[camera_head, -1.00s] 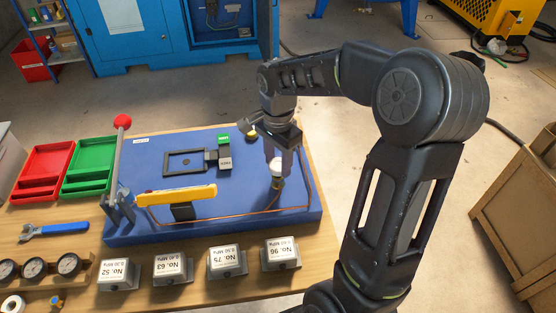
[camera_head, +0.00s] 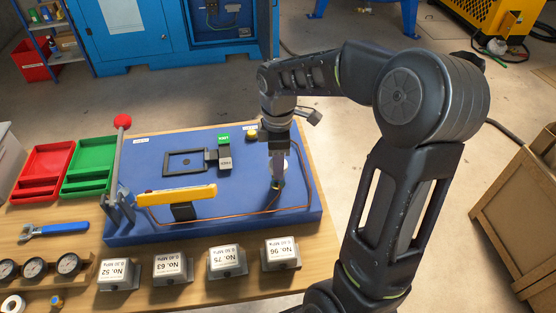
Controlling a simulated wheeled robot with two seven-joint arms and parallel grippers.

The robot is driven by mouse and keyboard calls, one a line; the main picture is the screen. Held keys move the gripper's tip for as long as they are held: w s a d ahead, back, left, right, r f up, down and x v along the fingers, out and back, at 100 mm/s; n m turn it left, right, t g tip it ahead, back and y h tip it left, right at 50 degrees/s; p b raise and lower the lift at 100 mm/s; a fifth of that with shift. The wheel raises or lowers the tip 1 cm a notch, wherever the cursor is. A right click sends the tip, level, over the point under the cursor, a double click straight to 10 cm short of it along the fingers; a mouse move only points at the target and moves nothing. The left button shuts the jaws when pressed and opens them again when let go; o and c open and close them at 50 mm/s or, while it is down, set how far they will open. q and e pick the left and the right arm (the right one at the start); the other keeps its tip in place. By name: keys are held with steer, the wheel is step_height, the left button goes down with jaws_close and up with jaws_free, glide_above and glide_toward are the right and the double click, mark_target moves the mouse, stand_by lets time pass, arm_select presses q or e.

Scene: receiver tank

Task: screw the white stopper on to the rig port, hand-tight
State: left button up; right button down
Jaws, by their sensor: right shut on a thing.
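My right gripper (camera_head: 277,168) points down over the right part of the blue rig board (camera_head: 240,215). It is shut on the white stopper (camera_head: 286,165), which is mostly hidden behind a finger; only a pale edge shows. The stopper is at the top of the small brass rig port (camera_head: 277,185) standing on the board. I cannot tell how far it is threaded. My left gripper is not in view.
A yellow bar (camera_head: 177,195) and a red-knobbed lever (camera_head: 122,122) stand left on the board. A copper tube (camera_head: 240,213) runs to the port. Several labelled blocks (camera_head: 226,260) line the front. Red (camera_head: 42,172) and green (camera_head: 90,168) trays lie left.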

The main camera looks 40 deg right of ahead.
steer(key=n, duration=0.5)
steer(key=shift+f, duration=0.45)
stand_by(1.1)
